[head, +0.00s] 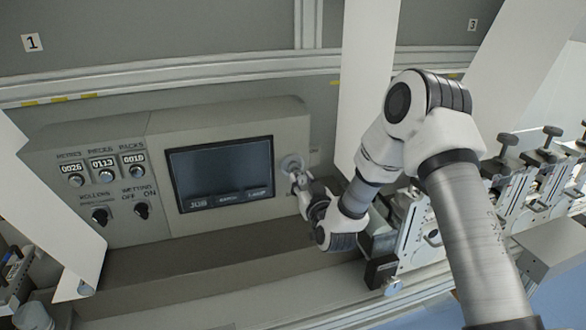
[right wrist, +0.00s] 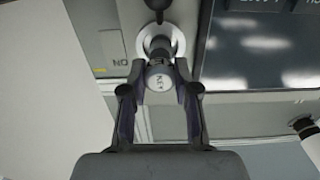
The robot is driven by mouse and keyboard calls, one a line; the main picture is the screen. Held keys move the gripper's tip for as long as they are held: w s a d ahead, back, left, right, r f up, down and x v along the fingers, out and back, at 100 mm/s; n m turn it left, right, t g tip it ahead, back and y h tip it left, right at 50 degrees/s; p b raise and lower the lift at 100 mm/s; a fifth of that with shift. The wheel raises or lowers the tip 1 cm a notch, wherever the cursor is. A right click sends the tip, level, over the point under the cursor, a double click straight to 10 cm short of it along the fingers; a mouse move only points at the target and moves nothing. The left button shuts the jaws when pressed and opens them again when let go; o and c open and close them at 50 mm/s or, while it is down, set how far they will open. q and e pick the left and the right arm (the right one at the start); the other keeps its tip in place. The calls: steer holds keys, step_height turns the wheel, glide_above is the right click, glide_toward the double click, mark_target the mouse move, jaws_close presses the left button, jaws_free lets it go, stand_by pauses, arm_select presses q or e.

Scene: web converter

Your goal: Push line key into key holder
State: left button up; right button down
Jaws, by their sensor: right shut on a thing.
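The line key (right wrist: 160,82) has a round pale head with dark lettering, seen between my fingertips in the right wrist view. My right gripper (head: 299,183) is shut on it, in front of the panel just right of the screen. The key holder is a round pale fitting (head: 291,162) on the grey panel; it also shows in the right wrist view (right wrist: 173,36), directly behind the key. The key lines up with the holder and its far end appears to meet it. I cannot tell how deep it sits. My left gripper is not in view.
The dark screen (head: 221,173) is beside the holder. Knobs and counters (head: 103,170) fill the panel's left part. A white hanging web (head: 364,80) is right of the panel, and metal machine units (head: 416,225) stand at the right. A ledge (head: 180,275) runs below the panel.

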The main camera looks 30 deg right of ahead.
steer(key=v, duration=0.7)
steer(key=shift+s, duration=0.35)
stand_by(0.5)
